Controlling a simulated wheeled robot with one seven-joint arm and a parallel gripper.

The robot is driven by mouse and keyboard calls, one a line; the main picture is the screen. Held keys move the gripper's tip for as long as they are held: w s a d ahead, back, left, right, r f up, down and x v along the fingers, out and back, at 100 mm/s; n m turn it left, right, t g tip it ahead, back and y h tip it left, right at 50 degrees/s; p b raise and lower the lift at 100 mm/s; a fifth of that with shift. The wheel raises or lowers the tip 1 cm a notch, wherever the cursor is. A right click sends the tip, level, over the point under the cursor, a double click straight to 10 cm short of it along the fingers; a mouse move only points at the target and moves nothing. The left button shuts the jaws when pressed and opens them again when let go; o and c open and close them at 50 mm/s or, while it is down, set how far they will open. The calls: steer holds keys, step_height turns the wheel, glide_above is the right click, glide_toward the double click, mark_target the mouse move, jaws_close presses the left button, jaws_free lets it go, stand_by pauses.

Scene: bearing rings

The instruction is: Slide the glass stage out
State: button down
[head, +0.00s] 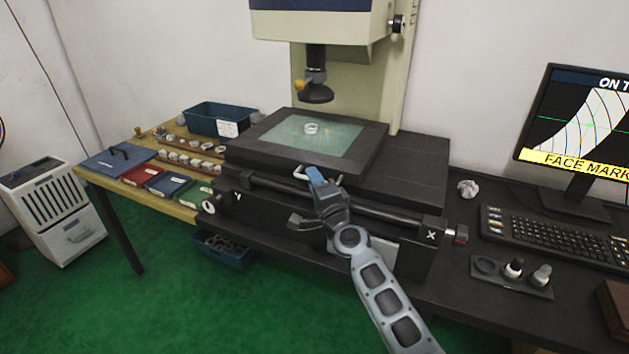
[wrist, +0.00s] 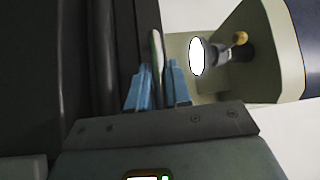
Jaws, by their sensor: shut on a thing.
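The glass stage is a pale green pane (head: 335,140) in a wide black frame, on the measuring machine's bed. A small metal ring (head: 311,128) lies on the glass. My gripper (head: 314,175) is at the frame's front edge, in front of the pane. In the wrist view its blue fingers (wrist: 158,85) are shut on a thin, pale, rounded part (wrist: 157,50) of the stage's front. My gripper hides much of this part in the head view.
The optics column (head: 316,85) hangs above the glass. A front rail (head: 390,215) runs below the stage edge, with an X-marked block at right. A crumpled ball (head: 468,188), keyboard (head: 550,232) and monitor stand right. Trays and a blue bin (head: 215,122) are left.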

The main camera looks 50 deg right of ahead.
steer(key=shift+s, duration=0.15)
stand_by(0.3)
steer(key=s+d+b, duration=0.1)
steer(key=s+d, duration=0.1)
steer(key=s, duration=0.3)
steer(key=s+d+b, duration=0.2)
steer(key=s, duration=0.4)
steer(key=s+d+b, duration=0.2)
steer(key=s, duration=0.4)
steer(key=shift+d+f, duration=0.1)
steer(key=shift+f, duration=0.1)
steer(key=shift+s+d+r+b, duration=0.1)
steer(key=shift+s+d+b, duration=0.1)
steer(key=shift+s+b, duration=0.25)
steer(key=c, duration=1.2)
jaws_free()
steer(key=b+v, duration=0.2)
steer(key=v, duration=0.6)
steer(key=shift+d, duration=0.1)
